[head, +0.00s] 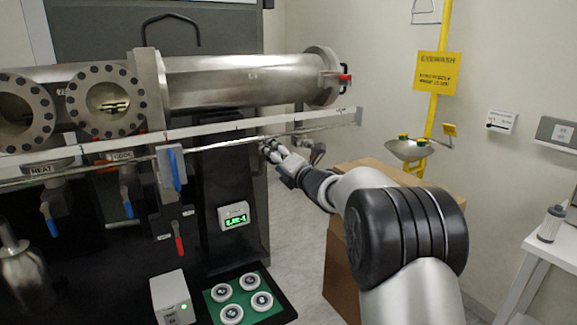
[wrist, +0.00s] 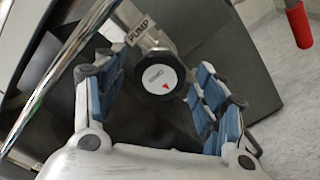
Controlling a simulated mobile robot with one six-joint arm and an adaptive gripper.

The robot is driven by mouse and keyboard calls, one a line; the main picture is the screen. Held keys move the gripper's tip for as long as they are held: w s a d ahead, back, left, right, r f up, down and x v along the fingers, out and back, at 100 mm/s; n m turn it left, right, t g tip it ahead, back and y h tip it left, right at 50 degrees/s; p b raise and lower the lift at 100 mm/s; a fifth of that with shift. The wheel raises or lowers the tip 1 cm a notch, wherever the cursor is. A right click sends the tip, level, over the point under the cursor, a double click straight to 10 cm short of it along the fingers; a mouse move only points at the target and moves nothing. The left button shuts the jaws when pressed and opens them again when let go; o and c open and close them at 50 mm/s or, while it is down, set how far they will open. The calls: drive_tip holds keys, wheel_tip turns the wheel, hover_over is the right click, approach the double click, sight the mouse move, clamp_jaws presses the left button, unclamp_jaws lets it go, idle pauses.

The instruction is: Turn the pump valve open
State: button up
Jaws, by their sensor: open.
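The pump valve is a round black knob (wrist: 160,75) with a white face and a red triangle mark, on a metal pipe fitting. A tag reading PUMP (wrist: 140,32) is beside it. In the wrist view my open gripper (wrist: 153,80) has its blue-padded fingers to the left and right of the knob, with visible gaps, and nothing held. In the head view my gripper (head: 270,147) is at the right end of the black frame, below the long steel chamber (head: 235,82). I cannot make out the knob there.
A thin metal rail (wrist: 75,62) runs close to the left finger. A red handle (wrist: 299,24) is at the upper right. Blue-handled HEAT (head: 51,227) and COOL (head: 128,208) valves are at left. A brown box (head: 350,240) stands under my arm.

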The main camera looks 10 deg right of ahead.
drive_tip(key=v, duration=0.9)
drive_tip(key=shift+s+d, duration=0.15)
drive_tip(key=shift+s, duration=0.2)
drive_tip(key=shift+r, duration=0.1)
